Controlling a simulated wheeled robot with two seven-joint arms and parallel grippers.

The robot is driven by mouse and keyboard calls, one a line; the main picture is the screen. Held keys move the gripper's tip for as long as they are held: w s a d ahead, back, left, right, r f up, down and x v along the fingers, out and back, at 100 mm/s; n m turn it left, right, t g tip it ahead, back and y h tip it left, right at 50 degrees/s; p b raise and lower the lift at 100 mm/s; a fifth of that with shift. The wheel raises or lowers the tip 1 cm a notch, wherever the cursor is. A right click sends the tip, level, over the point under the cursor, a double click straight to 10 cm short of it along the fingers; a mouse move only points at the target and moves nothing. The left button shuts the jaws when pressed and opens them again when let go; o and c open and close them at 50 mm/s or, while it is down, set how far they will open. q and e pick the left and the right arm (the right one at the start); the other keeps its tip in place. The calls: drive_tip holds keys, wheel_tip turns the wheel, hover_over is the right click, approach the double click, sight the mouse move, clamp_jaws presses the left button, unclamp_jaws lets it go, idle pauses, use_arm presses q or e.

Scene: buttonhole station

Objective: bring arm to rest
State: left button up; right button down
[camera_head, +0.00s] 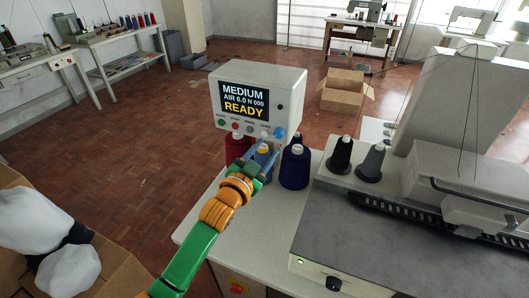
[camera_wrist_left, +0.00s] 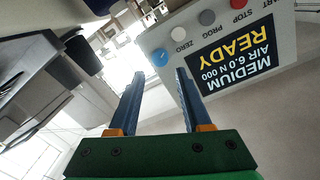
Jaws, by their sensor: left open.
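My left arm, green and orange, reaches in from the bottom of the head view. My left gripper (camera_head: 268,160) is in front of the control box (camera_head: 258,92), near its lower buttons. In the left wrist view the two blue fingers of the left gripper (camera_wrist_left: 157,95) stand apart with nothing between them. The control box (camera_wrist_left: 222,55) appears upside down there, with a blue knob (camera_wrist_left: 160,57) just beyond the fingertips. The box's screen (camera_head: 244,101) reads MEDIUM, AIR 6.0 N 000, READY. My right gripper does not show.
A sewing machine (camera_head: 450,185) fills the right side. A carton with white bundles (camera_head: 110,270) is at lower left.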

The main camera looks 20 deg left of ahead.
use_arm(q)
drive_tip(key=shift+s, duration=0.15)
drive_tip(key=s+d+f+n+g+y, duration=0.1)
drive_tip(key=s+f+n+g, duration=0.1)
drive_tip(key=s+f+g, duration=0.7)
drive_tip(key=s+f+n+g, duration=0.1)
drive_tip(key=s+f+g, duration=0.1)
drive_tip(key=s+f, duration=0.35)
drive_tip(key=s+f+g, duration=0.1)
drive_tip(key=s+f, duration=0.1)
drive_tip(key=s, duration=0.7)
drive_tip(key=s+f+n+g, duration=0.1)
drive_tip(key=s+f+g, duration=0.1)
drive_tip(key=s+f, duration=0.35)
drive_tip(key=s+f+g, duration=0.1)
drive_tip(key=s+f, duration=0.3)
drive_tip(key=f, duration=1.2)
drive_tip(key=s+a+f+g, duration=0.1)
drive_tip(key=s+f, duration=0.8)
drive_tip(key=s, duration=0.2)
drive_tip(key=shift+a+g+y, duration=0.25)
drive_tip(key=shift+g+y, duration=0.05)
